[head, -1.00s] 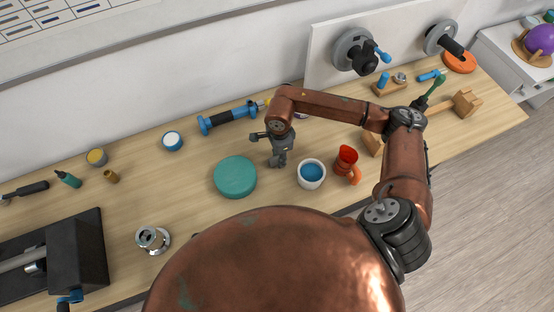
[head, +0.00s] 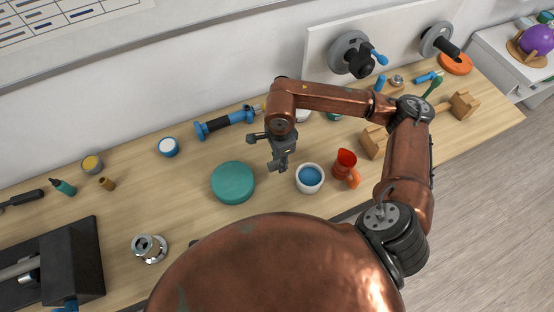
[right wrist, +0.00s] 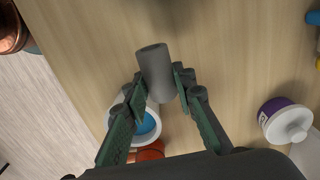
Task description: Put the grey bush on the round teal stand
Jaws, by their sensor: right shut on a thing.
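The grey bush (right wrist: 156,68) is a short hollow cylinder, seen in the right wrist view between the fingers of my right gripper (right wrist: 160,84). The right gripper is shut on it. In the head view my right gripper (head: 281,162) hangs over the bench, right of the round teal stand (head: 233,182) and apart from it; the bush is hard to make out there. The stand is a low flat disc with a bare top. It does not show in the right wrist view. My left gripper is not in view.
A white cup with blue inside (head: 309,178) stands close to the right gripper, with a red jug (head: 345,164) beyond it. A blue clamp-like tool (head: 226,123) lies behind the stand. A chrome fitting (head: 150,248) stands front left.

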